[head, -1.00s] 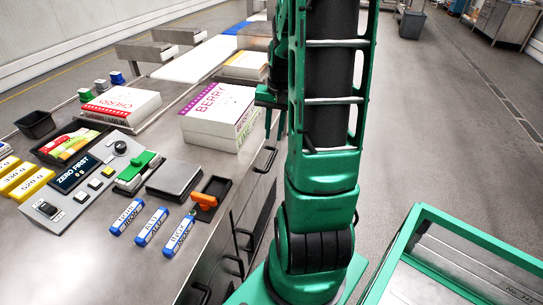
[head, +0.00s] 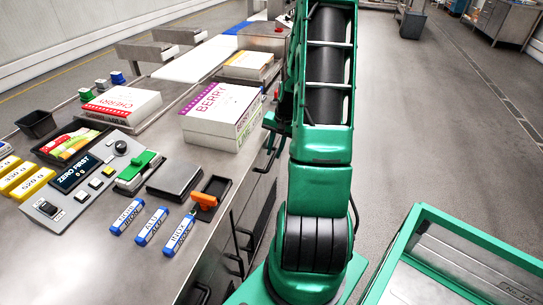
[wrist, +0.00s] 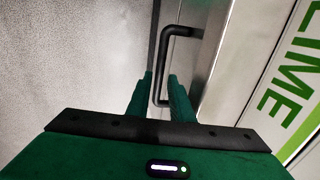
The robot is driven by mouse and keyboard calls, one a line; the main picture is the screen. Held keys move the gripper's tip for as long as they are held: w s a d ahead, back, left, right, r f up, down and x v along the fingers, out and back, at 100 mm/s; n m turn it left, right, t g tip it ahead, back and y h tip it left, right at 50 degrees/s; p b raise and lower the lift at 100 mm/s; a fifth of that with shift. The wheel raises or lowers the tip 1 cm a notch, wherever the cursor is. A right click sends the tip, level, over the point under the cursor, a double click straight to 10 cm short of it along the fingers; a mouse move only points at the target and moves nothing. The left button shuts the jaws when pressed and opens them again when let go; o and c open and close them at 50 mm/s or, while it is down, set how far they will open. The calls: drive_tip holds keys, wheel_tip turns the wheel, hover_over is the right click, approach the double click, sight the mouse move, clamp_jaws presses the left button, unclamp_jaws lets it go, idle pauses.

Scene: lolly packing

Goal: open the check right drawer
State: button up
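The steel counter front (head: 247,205) carries several black bar handles. The handle (head: 268,158) at the far end of the front is by my gripper (head: 272,140), partly behind my arm in the head view. In the wrist view this black handle (wrist: 166,60) stands off a steel drawer face (wrist: 210,50). My gripper (wrist: 160,97) has its two green fingers apart, one on each side of the handle's bar, with gaps showing. Which drawer is the check right one is not marked in view. The drawer at my gripper looks shut.
Nearer handles (head: 245,236) stick out along the counter front. Berry and lime boxes (head: 222,112) stand on the counter above; the lime box (wrist: 290,90) shows beside my gripper. A green-framed cart (head: 470,240) is at the lower right.

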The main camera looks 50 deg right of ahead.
drive_tip(key=shift+w+a+f, duration=0.1)
drive_tip(key=shift+w+f, duration=0.1)
drive_tip(key=shift+f, duration=1)
drive_tip(key=shift+c, duration=0.7)
clamp_jaws()
drive_tip(key=shift+a, duration=0.1)
